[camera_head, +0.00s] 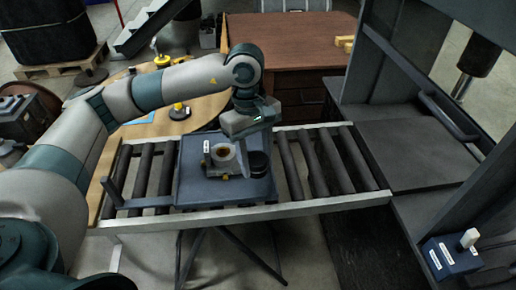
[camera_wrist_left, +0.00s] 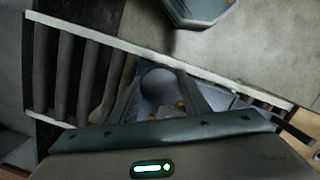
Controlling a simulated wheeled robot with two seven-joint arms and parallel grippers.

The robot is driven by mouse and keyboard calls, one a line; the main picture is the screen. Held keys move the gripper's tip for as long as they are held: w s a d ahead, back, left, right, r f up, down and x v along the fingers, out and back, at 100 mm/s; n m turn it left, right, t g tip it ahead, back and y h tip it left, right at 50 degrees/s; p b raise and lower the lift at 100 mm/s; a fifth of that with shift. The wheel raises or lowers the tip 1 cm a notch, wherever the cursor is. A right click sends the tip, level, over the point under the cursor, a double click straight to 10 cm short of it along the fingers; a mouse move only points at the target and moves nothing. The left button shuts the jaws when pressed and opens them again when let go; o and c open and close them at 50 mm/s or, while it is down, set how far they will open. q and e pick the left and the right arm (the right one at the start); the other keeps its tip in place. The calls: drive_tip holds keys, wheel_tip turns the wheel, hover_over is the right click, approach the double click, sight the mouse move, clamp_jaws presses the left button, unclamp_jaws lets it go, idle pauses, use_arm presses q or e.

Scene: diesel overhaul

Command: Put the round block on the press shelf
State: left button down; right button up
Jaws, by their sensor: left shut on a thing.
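The round block (camera_head: 259,163) is a short dark cylinder at the right of the blue-grey tray (camera_head: 190,187) on the roller conveyor. My left gripper (camera_head: 254,150) points down over it and is shut on it. In the left wrist view the round top of the block (camera_wrist_left: 158,82) shows between the two fingers. I cannot tell whether the block still touches the tray. The press shelf (camera_head: 415,150) is a flat dark-grey plate inside the press frame, to the right of the conveyor, and looks empty. My right gripper is not in view.
A pale ring-shaped part (camera_head: 224,155) with a brown centre and yellow knobs stands in the tray, close left of the block. Bare conveyor rollers (camera_head: 318,162) lie between tray and press.

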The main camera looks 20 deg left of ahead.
use_arm(q)
drive_tip(key=m, duration=0.2)
drive_tip(key=s+m, duration=0.1)
drive_tip(key=m, duration=0.1)
drive_tip(key=s+m, duration=0.1)
drive_tip(key=shift+s+d+f+m+g+y, duration=0.25)
drive_tip(key=shift+f+m+g+y, duration=0.05)
drive_tip(key=shift+f+m, duration=0.1)
drive_tip(key=s+m, duration=0.1)
drive_tip(key=m, duration=0.3)
drive_tip(key=s+f+m+y, duration=0.1)
drive_tip(key=m, duration=0.1)
drive_tip(key=shift+s+d, duration=0.1)
drive_tip(key=shift+s, duration=0.25)
